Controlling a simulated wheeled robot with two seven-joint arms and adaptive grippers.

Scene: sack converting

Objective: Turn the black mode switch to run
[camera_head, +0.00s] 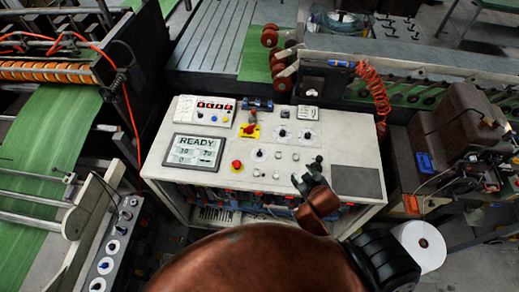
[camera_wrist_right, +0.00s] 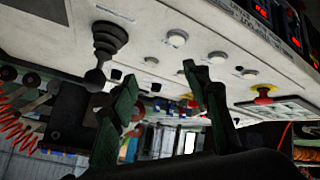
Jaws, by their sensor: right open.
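The white control console (camera_head: 158,150) stands at the middle of the head view. Small black knobs sit on its top, one (camera_head: 283,133) on a pale plate, another (camera_head: 307,135) to its right, and one (camera_head: 259,154) nearer the front. I cannot read which is the mode switch or its setting. My right gripper (camera_head: 309,180) is over the console's front right part, open and empty. In the right wrist view its two fingers (camera_wrist_right: 164,80) stand apart with nothing between them. A black ribbed joystick (camera_wrist_right: 109,40) shows left of the fingers there. My left gripper is not in view.
A red mushroom button (camera_head: 237,167) and a READY screen (camera_head: 194,151) are on the console's left. A red-handled switch (camera_head: 249,129) on a yellow plate is behind. A coiled red hose (camera_head: 374,88) hangs behind right. A dark grey pad (camera_head: 357,181) is bare at right.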

